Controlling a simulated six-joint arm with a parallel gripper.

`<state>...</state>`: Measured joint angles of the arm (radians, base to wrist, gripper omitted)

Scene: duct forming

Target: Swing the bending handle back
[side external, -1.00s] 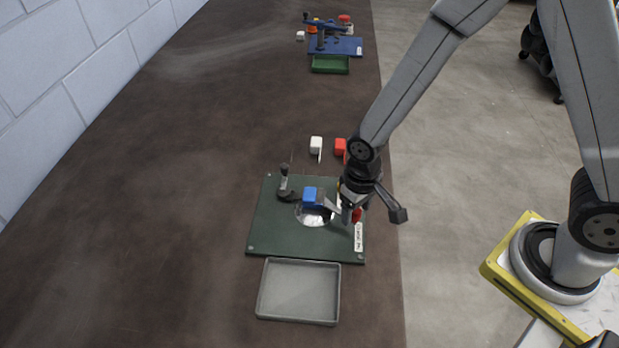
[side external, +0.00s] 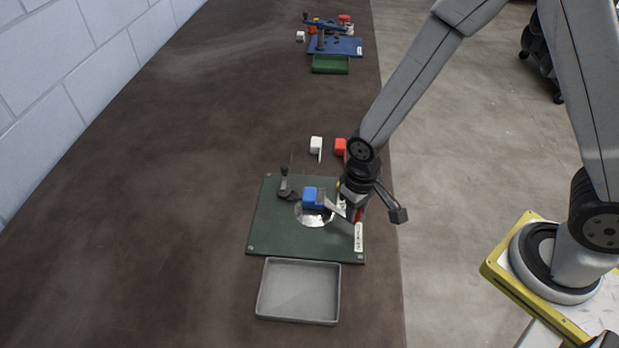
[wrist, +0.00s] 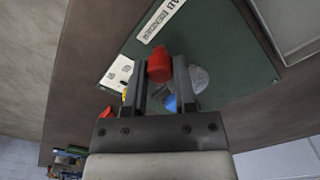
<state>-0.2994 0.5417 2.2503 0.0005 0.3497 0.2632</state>
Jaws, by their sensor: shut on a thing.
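The tab bender is a green plate (side external: 275,235) lying on the dark bench. A blue block (side external: 312,196) stands on it beside a shiny round disc (side external: 314,215). The red knob of the bending handle (wrist: 159,66) is between my gripper's fingertips (wrist: 160,74) in the wrist view. My gripper (side external: 350,212) is shut on this knob at the plate's right side. In the side view my gripper mostly hides the knob. A dark upright lever (side external: 285,178) stands at the plate's left back.
An empty grey tray (side external: 298,291) lies in front of the plate. The bench at left is clear.

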